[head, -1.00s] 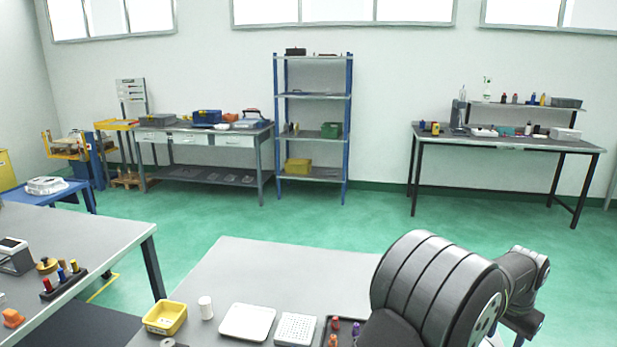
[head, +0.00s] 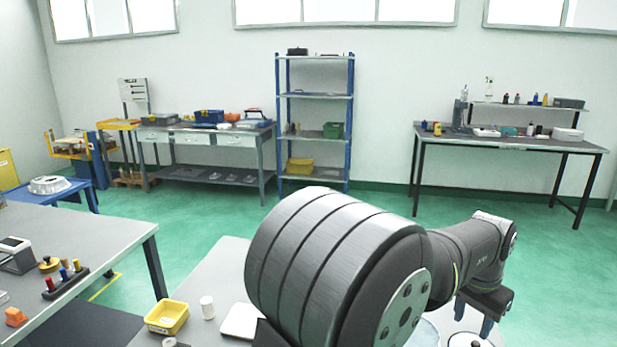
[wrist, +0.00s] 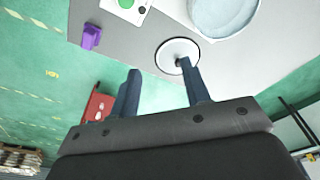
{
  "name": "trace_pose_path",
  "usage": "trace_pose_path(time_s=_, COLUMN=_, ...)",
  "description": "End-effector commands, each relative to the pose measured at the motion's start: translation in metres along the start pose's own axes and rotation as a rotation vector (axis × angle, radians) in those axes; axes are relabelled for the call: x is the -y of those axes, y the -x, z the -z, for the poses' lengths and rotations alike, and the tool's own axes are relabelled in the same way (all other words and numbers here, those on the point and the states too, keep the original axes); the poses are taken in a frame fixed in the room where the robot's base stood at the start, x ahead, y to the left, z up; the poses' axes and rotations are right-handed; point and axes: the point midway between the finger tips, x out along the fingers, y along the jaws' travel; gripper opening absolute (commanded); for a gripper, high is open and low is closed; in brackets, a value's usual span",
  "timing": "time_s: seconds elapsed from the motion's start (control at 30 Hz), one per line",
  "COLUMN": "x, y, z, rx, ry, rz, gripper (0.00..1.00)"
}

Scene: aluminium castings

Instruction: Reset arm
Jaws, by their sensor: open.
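My gripper (wrist: 157,70) shows in the wrist view with its two dark blue fingers apart and nothing between them. The right fingertip overlaps a white disc with a dark rim (wrist: 168,48) on the grey table; whether they touch I cannot tell. In the head view my gripper (head: 482,308) hangs at the lower right, near the bench's right side. My arm covers much of the bench there.
The grey bench (head: 215,265) holds a yellow bin (head: 167,317), a white cylinder (head: 207,307) and a partly hidden white tray (head: 240,321). The wrist view shows a pale round dish (wrist: 225,18), a purple block (wrist: 91,36) and a red object (wrist: 98,104) beyond the table edge.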

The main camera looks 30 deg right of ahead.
Motion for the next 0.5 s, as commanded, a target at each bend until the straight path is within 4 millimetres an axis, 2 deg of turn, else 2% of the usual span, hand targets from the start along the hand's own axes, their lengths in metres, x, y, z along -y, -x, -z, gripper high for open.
trace_pose_path(time_s=0.1, x=0.013, y=0.007, z=-0.015, rx=0.001, ry=0.003, rz=0.0, gripper=0.43)
trace_pose_path(time_s=0.5, x=0.083, y=-0.038, z=-0.008, rx=0.003, ry=0.003, rz=0.0, gripper=0.43)
